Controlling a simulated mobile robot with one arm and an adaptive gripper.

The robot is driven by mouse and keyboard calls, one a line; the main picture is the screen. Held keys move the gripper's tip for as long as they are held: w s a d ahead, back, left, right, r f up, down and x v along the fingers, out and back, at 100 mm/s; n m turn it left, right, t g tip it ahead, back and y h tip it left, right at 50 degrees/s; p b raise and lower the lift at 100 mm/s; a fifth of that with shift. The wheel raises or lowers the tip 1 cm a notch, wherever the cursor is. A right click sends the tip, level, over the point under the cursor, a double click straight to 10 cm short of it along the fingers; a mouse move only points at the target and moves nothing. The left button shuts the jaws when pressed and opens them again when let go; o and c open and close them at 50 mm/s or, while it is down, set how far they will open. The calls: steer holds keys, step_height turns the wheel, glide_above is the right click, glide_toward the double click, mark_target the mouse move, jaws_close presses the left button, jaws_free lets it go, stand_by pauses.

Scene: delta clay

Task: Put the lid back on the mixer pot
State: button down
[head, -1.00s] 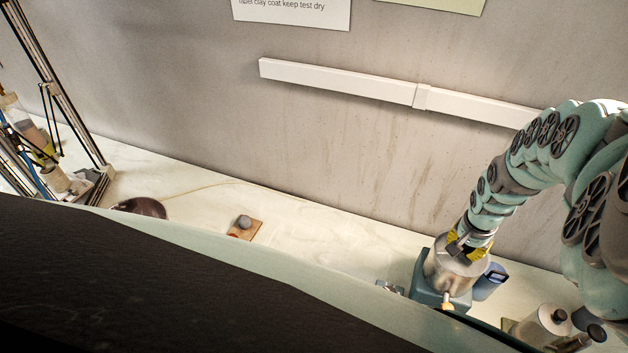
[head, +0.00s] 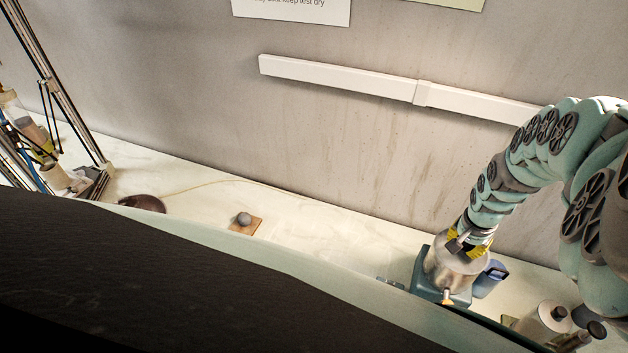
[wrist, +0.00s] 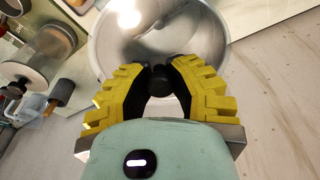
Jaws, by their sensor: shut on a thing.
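The mixer pot (head: 441,275) is a metal cylinder standing on a blue-green base (head: 424,289) at the right of the bench in the head view. Its shiny round lid (head: 468,263) is at the pot's top, and it fills the upper middle of the wrist view (wrist: 120,55). My gripper (head: 461,247) points down over the lid. In the wrist view its yellow fingers (wrist: 157,80) are shut on the lid's dark knob. Whether the lid sits fully flush on the rim cannot be told, as the rim is partly hidden.
A blue jug (head: 490,279) stands close to the pot's right side. Pale cylindrical containers (head: 545,322) stand at the lower right. A grey lump on a small wooden board (head: 249,229) lies mid-bench. The wall is close behind. Bench between board and pot looks mostly clear.

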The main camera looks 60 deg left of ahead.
stand_by(0.4)
steer(key=shift+c, duration=1.1)
jaws_free()
steer(key=shift+a+r+p, duration=0.1)
steer(key=shift+r+p, duration=2.3)
steer(key=shift+r, duration=1.1)
steer(key=shift+c, duration=0.5)
jaws_close()
steer(key=shift+f, duration=0.15)
